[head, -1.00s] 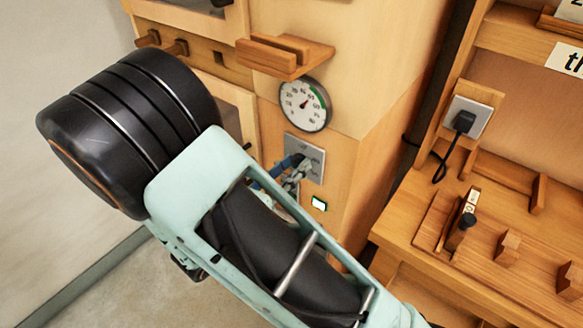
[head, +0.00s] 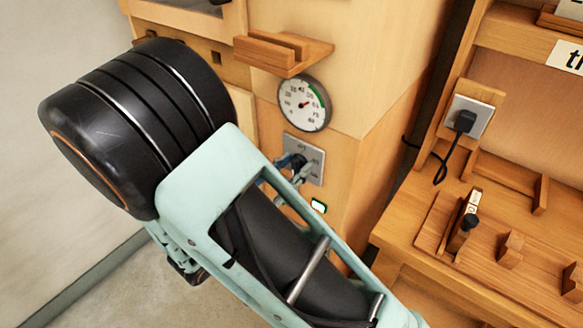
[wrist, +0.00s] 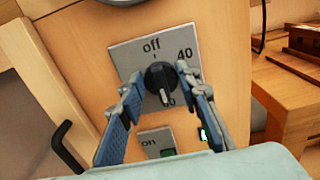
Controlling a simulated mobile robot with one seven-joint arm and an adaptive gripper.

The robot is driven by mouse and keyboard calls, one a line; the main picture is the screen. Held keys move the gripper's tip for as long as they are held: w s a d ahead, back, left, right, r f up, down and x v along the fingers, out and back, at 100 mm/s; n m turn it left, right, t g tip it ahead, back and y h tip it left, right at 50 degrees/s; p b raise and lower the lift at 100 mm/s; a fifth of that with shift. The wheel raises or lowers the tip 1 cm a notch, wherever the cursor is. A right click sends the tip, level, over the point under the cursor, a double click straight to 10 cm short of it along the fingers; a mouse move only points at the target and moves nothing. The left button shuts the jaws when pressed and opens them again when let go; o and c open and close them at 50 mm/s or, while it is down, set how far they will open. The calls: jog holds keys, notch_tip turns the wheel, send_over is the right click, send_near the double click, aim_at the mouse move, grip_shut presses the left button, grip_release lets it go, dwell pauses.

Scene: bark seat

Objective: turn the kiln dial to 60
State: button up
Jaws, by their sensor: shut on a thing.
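The black kiln dial (wrist: 160,80) sits on a grey square plate (wrist: 128,57) on the wooden kiln front. The plate reads "off" at the top and "40" at the upper right. A label below the dial ends in "0"; its first digit is hidden. The dial's pale pointer bar points down toward that label. My gripper (wrist: 160,75) is shut on the dial, with one blue-grey finger on each side. In the head view, the plate (head: 316,157) shows beyond my arm, and my gripper (head: 296,165) partly covers the dial.
A round gauge (head: 304,103) is above the plate, under a wooden bracket (head: 283,52). A lower "on" plate (wrist: 155,142) and a green-lit indicator (head: 319,206) lie below. A wooden bench (head: 480,235) with a plug socket (head: 468,117) stands at right.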

jog(key=o, duration=1.1)
jog(key=v, duration=1.2)
